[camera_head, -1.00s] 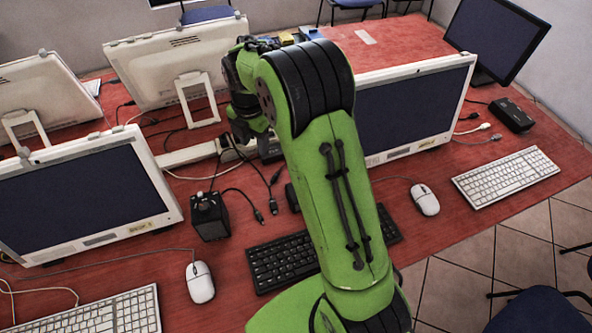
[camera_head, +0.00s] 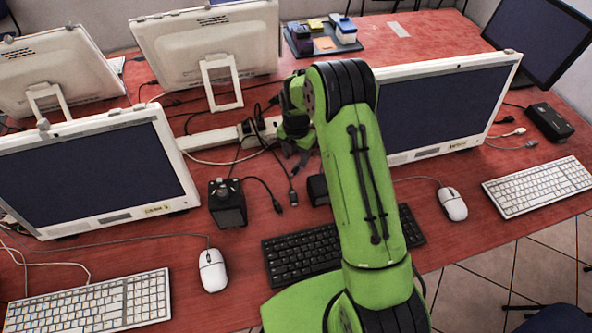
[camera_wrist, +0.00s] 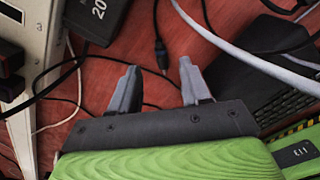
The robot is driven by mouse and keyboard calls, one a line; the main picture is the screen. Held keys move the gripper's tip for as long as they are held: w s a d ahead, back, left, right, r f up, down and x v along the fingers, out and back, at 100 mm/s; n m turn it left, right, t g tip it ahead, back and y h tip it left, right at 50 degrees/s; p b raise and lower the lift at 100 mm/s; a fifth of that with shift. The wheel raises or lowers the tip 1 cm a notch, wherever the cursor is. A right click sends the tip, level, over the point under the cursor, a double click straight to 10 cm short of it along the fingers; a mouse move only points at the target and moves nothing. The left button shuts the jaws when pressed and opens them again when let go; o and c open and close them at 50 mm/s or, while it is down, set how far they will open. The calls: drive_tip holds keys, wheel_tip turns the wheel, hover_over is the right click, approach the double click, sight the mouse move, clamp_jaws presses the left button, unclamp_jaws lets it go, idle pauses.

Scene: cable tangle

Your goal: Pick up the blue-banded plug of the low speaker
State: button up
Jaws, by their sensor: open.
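My gripper (camera_wrist: 158,72) is open and empty in the wrist view. A dark plug (camera_wrist: 161,54) on a thin black cable lies on the red table just beyond the gap between the fingertips. Its band colour is too small to be sure of. In the head view my gripper (camera_head: 302,166) is over the table beside the power strip, partly hidden by my arm. Two dark plugs, one at the left (camera_head: 277,205) and one at the right (camera_head: 293,198), lie in front of it. A low black box (camera_head: 318,189), possibly the low speaker, is partly hidden behind my arm.
A black cube-shaped device (camera_head: 227,207) stands left of the plugs. The white power strip (camera_head: 208,139) with tangled cables runs behind. Monitors stand on both sides. A black keyboard (camera_head: 300,250) lies in front. Pale cables (camera_wrist: 225,45) cross the wrist view's upper right.

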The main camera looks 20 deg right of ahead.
sight(297, 166)
drive_tip(key=f, duration=0.4)
drive_tip(key=shift+w+d+f+b, duration=0.1)
drive_tip(key=shift+d+f+b, duration=0.1)
drive_tip(key=shift+b, duration=0.15)
drive_tip(key=shift+r, duration=0.1)
clamp_jaws()
drive_tip(key=shift+r, duration=0.15)
wheel_tip(297, 166, up, 10)
drive_tip(key=p, duration=0.2)
drive_tip(key=c, duration=0.8)
unclamp_jaws()
clamp_jaws()
